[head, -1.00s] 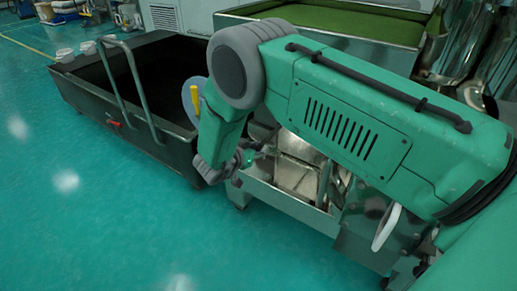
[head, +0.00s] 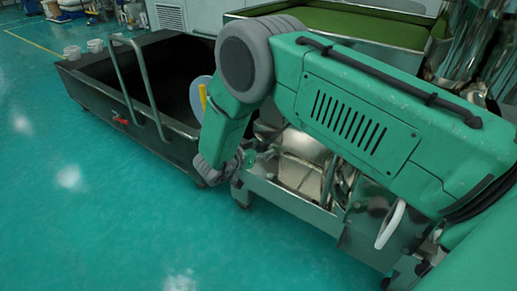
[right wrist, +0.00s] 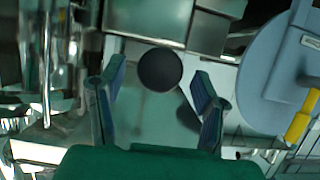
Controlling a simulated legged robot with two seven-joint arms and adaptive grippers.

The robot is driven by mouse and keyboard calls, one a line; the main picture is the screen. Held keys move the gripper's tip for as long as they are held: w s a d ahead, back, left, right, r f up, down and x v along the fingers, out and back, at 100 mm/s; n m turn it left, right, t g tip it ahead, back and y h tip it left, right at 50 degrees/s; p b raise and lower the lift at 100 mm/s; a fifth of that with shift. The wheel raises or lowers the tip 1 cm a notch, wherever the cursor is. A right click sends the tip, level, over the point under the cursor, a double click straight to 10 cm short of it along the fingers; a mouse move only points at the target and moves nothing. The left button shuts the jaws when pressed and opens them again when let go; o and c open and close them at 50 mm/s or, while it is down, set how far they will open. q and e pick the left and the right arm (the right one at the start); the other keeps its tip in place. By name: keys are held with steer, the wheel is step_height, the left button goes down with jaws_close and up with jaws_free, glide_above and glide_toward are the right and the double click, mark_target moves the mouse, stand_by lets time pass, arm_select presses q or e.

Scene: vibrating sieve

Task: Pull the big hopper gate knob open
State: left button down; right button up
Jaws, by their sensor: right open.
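A dark round knob (right wrist: 160,69) shows in the right wrist view, in front of a pale metal panel. My right gripper (right wrist: 158,100) is open, one finger on each side below the knob in the picture. The knob appears in line with the gap between the fingers; I cannot tell whether they touch it. I cannot make out the knob there. My left gripper is not in view.
A pale blue disc (right wrist: 280,75) with a yellow handle (right wrist: 299,120) stands close on the right in the right wrist view. A dark open cart (head: 100,99) with a tall rail stands at left in the head view. The teal floor (head: 90,220) is clear in front.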

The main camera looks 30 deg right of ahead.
steer(key=w+v, duration=0.1)
steer(key=v, duration=1.1)
steer(key=s+d+f+n+t+y+p, duration=0.1)
steer(key=s+d+f+n+y, duration=0.1)
steer(key=s+f+n+y, duration=0.3)
steer(key=s+d+f+n+t+y+p, duration=0.1)
steer(key=s+d+f+n+t+y, duration=0.15)
steer(key=s+f+n, duration=0.3)
arm_select(q)
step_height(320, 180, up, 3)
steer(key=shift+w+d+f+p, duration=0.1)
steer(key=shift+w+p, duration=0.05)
steer(key=shift+p, duration=0.25)
arm_select(e)
steer(key=s+f+n+g+y, duration=0.1)
steer(key=s+g, duration=0.3)
steer(key=s, duration=0.8)
steer(key=s+a+f+n+g+y, duration=0.1)
steer(key=s+g+y, duration=0.3)
steer(key=s, duration=0.9)
steer(key=shift+f+n, duration=0.45)
steer(key=shift+n, duration=0.3)
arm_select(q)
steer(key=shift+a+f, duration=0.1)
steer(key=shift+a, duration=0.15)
arm_select(e)
steer(key=shift+a, duration=0.3)
